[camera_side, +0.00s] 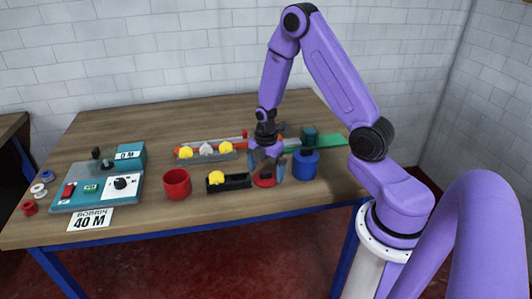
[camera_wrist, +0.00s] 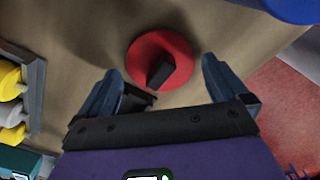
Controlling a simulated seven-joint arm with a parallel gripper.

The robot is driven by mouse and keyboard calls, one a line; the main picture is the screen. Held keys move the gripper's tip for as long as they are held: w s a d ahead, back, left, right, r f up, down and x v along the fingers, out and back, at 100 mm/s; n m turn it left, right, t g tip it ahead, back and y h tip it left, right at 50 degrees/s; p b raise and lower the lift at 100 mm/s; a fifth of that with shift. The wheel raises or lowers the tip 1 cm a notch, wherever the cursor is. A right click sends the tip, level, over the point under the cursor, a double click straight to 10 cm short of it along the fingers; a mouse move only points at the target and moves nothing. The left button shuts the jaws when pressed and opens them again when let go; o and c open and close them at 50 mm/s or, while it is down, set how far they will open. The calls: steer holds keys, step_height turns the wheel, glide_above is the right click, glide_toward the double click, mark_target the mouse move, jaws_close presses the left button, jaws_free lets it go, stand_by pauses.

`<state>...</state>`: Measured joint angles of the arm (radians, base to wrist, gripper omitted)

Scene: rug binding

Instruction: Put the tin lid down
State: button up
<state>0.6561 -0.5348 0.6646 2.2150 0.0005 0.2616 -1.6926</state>
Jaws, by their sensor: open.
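The tin lid is a red disc with a black block-shaped knob; in the side view it (camera_side: 264,182) appears to lie flat on the table near the front edge. In the wrist view the lid (camera_wrist: 141,58) is between and beyond my fingertips, knob upward. My gripper (camera_side: 267,172) is open above it, pointing down, one finger on each side. In the wrist view the gripper (camera_wrist: 161,72) has clear space between the fingers and the knob. An open red tin (camera_side: 177,186) stands to the left.
A black tray (camera_side: 238,182) with a yellow piece is just left of the lid. A blue tin (camera_side: 306,166) stands close on the right. Behind is a grey rack (camera_side: 207,155) with yellow and white pieces. A teal machine (camera_side: 98,190) is far left. Bare table lies in front.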

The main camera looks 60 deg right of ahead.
mark_target(266, 171)
step_height(266, 171, up, 11)
steer(key=s+a+r+m, duration=0.1)
steer(key=s+a+r, duration=0.25)
steer(key=a, duration=0.45)
steer(key=s+a+r+m, duration=0.2)
steer(key=s+a, duration=0.2)
steer(key=s, duration=0.6)
steer(key=s+a+r+m, duration=0.2)
steer(key=s+a, duration=0.3)
steer(key=s, duration=0.5)
steer(key=shift+r, duration=0.25)
